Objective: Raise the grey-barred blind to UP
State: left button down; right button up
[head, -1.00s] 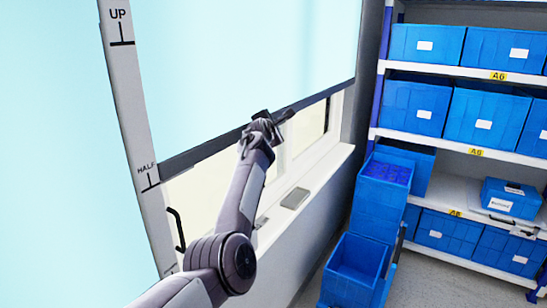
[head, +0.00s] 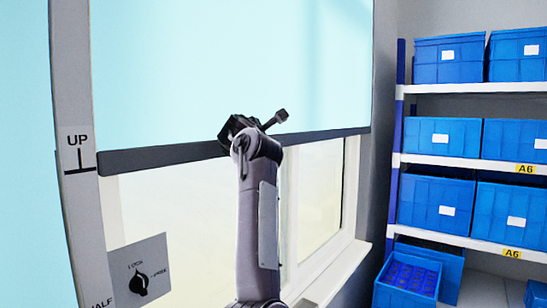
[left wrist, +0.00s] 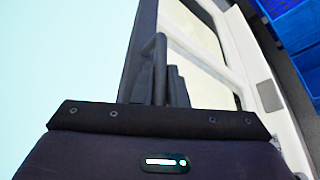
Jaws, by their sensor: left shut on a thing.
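The pale blue blind (head: 230,70) hangs in front of the window, with a dark grey bar (head: 170,154) along its lower edge. The bar's left end is about level with the line under the UP mark (head: 78,141) on the white post. My left gripper (head: 258,127) is shut on the bar near its middle; its fingertips are partly hidden by my wrist. In the left wrist view the fingers (left wrist: 163,75) lie against the dark bar (left wrist: 138,50), with the blind (left wrist: 65,45) to the left. My right gripper is in neither view.
A grey plate with a LOCK/FREE rotary knob (head: 139,283) is at lower left; I cannot tell its setting surely. The HALF mark (head: 99,303) is at the bottom edge. A shelf of blue bins (head: 437,203) stands right of the window.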

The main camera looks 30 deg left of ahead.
pick_arm(q)
jog(key=shift+r, duration=0.45)
jog(key=shift+s, duration=0.1)
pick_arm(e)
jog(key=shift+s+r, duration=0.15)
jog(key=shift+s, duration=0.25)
pick_arm(q)
jog(key=shift+r, duration=0.1)
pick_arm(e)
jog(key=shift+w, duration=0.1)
pick_arm(q)
jog(key=c, duration=1.7)
grip_release()
jog(key=shift+o, duration=1.2)
jog(key=shift+w, duration=0.2)
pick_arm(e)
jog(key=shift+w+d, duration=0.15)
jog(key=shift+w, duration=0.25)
